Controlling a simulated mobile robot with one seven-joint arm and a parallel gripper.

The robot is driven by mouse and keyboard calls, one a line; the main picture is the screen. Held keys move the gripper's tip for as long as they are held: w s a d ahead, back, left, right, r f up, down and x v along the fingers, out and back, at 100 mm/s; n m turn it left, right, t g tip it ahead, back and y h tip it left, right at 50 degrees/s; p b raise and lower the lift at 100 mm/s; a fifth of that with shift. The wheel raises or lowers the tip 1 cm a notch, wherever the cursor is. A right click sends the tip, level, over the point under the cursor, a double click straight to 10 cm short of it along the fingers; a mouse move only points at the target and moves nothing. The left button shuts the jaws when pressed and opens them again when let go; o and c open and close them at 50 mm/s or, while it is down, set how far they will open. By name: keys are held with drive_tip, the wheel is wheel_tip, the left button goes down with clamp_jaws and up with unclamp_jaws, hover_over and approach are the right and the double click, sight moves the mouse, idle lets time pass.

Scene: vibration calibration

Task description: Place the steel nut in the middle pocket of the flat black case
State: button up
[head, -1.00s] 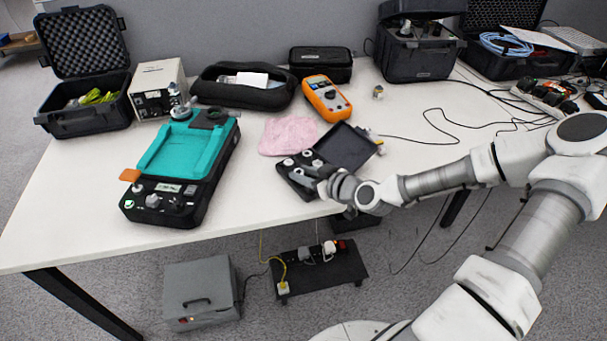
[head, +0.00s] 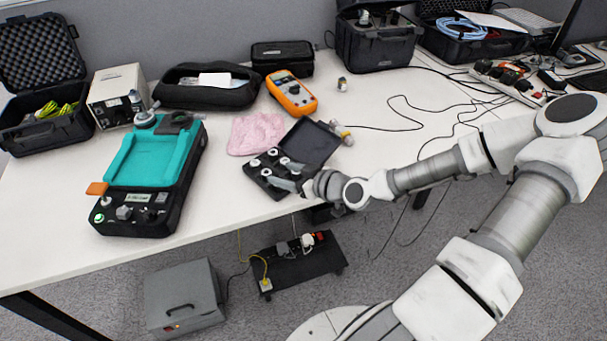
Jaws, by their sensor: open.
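The flat black case (head: 250,176) lies open near the table's front edge, its lid (head: 312,143) raised at the back right. Several small, pale round pieces sit in its base, such as one at the left (head: 254,162) and one at the back (head: 273,152). I cannot tell which of them, if any, is the steel nut. My gripper (head: 282,174) reaches in from the right, low over the right part of the case base. Its fingers are apart. They hide part of the pockets, and I cannot make out anything held between them.
A pink cloth (head: 257,133) lies behind the case, with an orange multimeter (head: 291,93) further back. A teal-topped black device (head: 150,160) stands to the left. A small metallic part (head: 341,132) lies by the lid. The table right of it is mostly clear, crossed by cables.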

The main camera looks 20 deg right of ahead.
drive_tip(key=p+v, duration=0.2)
drive_tip(key=v, duration=0.5)
drive_tip(key=shift+s+r, duration=0.1)
drive_tip(key=shift+s, duration=0.05)
idle(0.3)
